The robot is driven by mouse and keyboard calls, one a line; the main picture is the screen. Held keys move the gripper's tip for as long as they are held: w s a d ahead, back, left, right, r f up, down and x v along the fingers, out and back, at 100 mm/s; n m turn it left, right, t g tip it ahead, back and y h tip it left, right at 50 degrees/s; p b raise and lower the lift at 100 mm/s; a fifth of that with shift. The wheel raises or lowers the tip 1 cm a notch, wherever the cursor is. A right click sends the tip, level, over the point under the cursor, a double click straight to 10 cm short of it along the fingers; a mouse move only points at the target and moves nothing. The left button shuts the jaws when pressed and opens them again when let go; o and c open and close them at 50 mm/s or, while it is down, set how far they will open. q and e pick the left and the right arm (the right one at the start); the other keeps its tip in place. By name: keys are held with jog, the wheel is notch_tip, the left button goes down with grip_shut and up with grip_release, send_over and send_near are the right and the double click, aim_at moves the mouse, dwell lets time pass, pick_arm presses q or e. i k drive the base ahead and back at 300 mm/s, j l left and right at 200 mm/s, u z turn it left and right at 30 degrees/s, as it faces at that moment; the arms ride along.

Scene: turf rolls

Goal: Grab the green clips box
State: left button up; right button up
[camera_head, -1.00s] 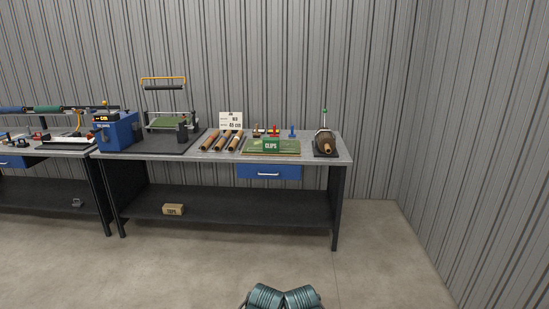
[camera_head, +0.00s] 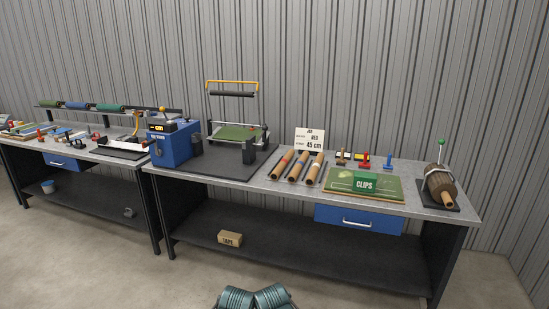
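The green clips box (camera_head: 365,184), with a white "CLIPS" label, stands on a green turf mat (camera_head: 338,183) on the right-hand workbench (camera_head: 300,203). It is near the front edge, above the blue drawer (camera_head: 357,219). Neither of my grippers can be made out in this view. Only teal ribbed parts of my own body show at the bottom edge, well apart from the box. Nothing is touching the box.
Several brown rolls (camera_head: 297,165) lie left of the mat, with a job sign behind. Small coloured tools (camera_head: 365,160) stand behind it. A roll on a stand (camera_head: 440,188) is to the right. A tape box (camera_head: 229,238) sits on the lower shelf. Open floor lies in front.

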aim_at(363, 181)
jog(key=i+z, duration=0.1)
jog(key=i, duration=0.55)
jog(key=i+j+z, duration=0.1)
jog(key=i, duration=0.55)
jog(key=i+j+z, duration=0.1)
jog(key=i+z, duration=0.35)
jog(key=i+j+z, duration=0.25)
jog(key=z, duration=0.15)
jog(key=i+j+z, duration=0.25)
jog(key=z, duration=0.2)
jog(key=i+j+z, duration=0.3)
jog(key=j, duration=0.25)
jog(key=i+j+z, duration=0.2)
jog(key=k+j, duration=0.1)
